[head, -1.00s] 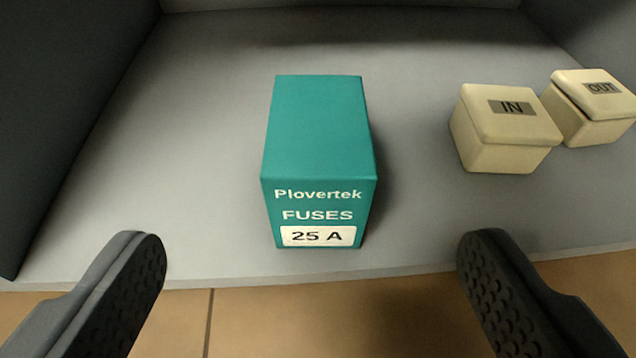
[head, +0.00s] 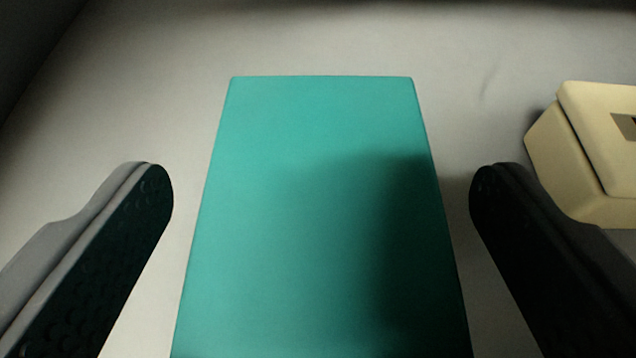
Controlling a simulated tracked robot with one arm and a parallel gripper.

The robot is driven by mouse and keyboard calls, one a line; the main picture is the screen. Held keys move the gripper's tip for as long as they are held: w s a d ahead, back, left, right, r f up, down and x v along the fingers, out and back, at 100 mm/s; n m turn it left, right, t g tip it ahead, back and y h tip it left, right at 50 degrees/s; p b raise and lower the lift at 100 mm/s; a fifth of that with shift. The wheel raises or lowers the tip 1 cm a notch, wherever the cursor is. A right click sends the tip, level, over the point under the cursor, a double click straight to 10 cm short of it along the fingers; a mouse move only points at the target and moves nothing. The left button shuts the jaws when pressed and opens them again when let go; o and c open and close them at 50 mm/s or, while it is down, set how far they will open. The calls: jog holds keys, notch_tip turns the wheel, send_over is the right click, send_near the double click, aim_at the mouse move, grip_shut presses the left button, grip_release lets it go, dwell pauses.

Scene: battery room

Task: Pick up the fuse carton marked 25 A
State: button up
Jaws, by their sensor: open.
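The teal fuse carton (head: 318,200) fills the middle of the head view, standing on a grey shelf. Its top face shows; its marked front, which read 25 A earlier, is out of view below the picture. My gripper (head: 321,180) is open, with one dark finger on each side of the carton. A gap shows between each fingertip and the carton's sides, so the fingers appear not to touch it. A shadow falls across the right part of the top.
A cream box (head: 590,150) with a grey label stands to the right, close to my right finger and cut off by the picture edge. The grey shelf (head: 450,45) is clear behind the carton and to its left.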

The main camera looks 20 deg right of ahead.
jog(key=shift+w+d+f, duration=0.15)
jog(key=shift+w+f, duration=0.05)
jog(key=shift+w, duration=0.3)
jog(key=c, duration=1.4)
jog(key=shift+r, duration=0.2)
